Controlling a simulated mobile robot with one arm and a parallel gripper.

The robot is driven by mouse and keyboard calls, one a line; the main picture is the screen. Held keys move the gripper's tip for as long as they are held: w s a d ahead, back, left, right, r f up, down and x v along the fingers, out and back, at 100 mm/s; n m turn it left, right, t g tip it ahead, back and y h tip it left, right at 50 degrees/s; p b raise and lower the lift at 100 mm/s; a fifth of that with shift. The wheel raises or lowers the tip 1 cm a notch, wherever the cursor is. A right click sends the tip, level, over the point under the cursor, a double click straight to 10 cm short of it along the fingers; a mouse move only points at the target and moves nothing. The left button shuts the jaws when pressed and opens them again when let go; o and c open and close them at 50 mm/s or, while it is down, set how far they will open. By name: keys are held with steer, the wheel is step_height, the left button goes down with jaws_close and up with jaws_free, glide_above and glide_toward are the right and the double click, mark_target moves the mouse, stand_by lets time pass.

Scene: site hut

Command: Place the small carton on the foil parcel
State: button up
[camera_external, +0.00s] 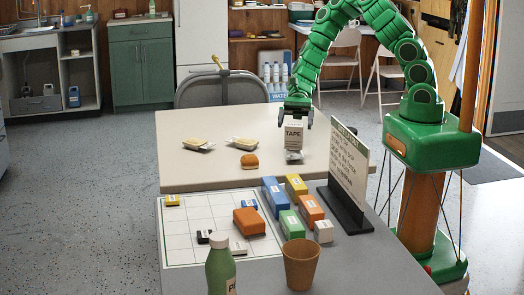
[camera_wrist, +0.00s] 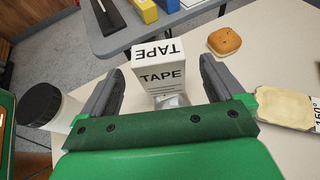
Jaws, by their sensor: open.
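The small carton (camera_external: 293,133) is a white box marked TAPE, standing upright over the far table. The silver foil parcel (camera_external: 294,155) shows directly beneath it, mostly covered. In the wrist view the carton (camera_wrist: 160,77) stands between my fingers, with a bit of foil (camera_wrist: 172,100) at its near bottom edge. It appears to rest on the foil, though the contact is partly hidden. In the wrist view my gripper (camera_wrist: 160,85) is open, with gaps between the fingers and the carton's sides.
A bun (camera_external: 249,160) and two pale slabs in wrappers (camera_external: 197,144) (camera_external: 243,143) lie left on the same table. A sign (camera_external: 348,165) and coloured blocks (camera_external: 275,195) stand on the nearer table. A black-lidded white container (camera_wrist: 50,106) is left in the wrist view.

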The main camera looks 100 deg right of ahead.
steer(key=v, duration=0.6)
steer(key=s+a+r+n+g+h, duration=0.4)
steer(key=s+a+r+n+g, duration=0.4)
steer(key=a+r+n, duration=0.6)
steer(key=s+r+n+h, duration=0.4)
steer(key=s, duration=0.5)
steer(key=s+d+r+n+t+h, duration=0.1)
steer(key=s+r+n+h, duration=0.2)
steer(key=s, duration=0.6)
steer(key=shift+s+r+n+h, duration=0.2)
steer(key=shift+r+n+h, duration=0.2)
steer(key=shift+n+h, duration=0.35)
